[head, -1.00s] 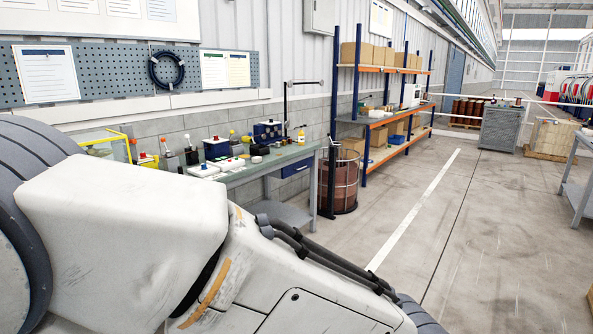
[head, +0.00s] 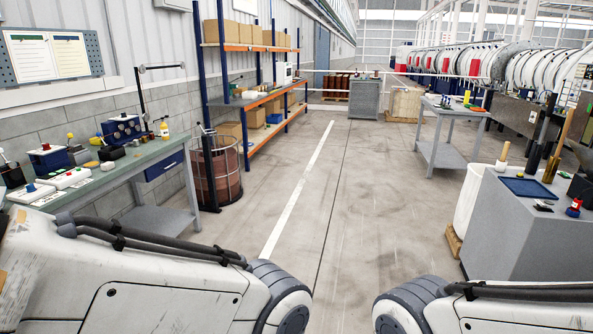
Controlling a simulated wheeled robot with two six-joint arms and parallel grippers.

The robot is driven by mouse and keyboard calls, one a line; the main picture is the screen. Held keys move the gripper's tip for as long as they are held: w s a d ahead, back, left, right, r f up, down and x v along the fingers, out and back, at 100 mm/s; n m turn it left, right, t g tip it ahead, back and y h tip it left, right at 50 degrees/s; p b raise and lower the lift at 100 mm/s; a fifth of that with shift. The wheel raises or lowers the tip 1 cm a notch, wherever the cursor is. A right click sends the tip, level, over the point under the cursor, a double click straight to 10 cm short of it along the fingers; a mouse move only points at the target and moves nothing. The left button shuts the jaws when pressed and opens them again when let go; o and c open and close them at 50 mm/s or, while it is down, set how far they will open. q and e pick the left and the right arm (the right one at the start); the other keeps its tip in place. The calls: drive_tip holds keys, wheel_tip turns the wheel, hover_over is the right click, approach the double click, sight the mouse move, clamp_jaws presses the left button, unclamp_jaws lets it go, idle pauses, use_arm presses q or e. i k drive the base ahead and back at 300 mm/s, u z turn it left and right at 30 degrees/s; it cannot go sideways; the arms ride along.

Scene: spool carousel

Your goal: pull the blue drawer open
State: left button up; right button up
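The blue drawer (head: 164,166) hangs under the top of the green-topped workbench (head: 150,150), at its right end, in the left part of the head view. Its front has a small pale strip, probably a handle or label, too small to tell. It looks closed, with no gap that I can make out. Links of both my arms fill the bottom of the view, well in front of the bench. Neither of my grippers shows.
A wire-caged brown drum (head: 217,175) stands just right of the bench, beside an orange and blue shelf rack (head: 262,97). A grey cabinet (head: 520,225) stands at the right, with a grey table (head: 445,125) behind it. The floor between is clear.

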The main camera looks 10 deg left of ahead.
sight(151, 172)
drive_tip(key=u, duration=0.2)
drive_tip(key=i, duration=1.95)
drive_tip(key=u, duration=0.75)
drive_tip(key=i, duration=2.1)
drive_tip(key=u, duration=0.55)
drive_tip(key=i, duration=0.55)
drive_tip(key=u, duration=0.15)
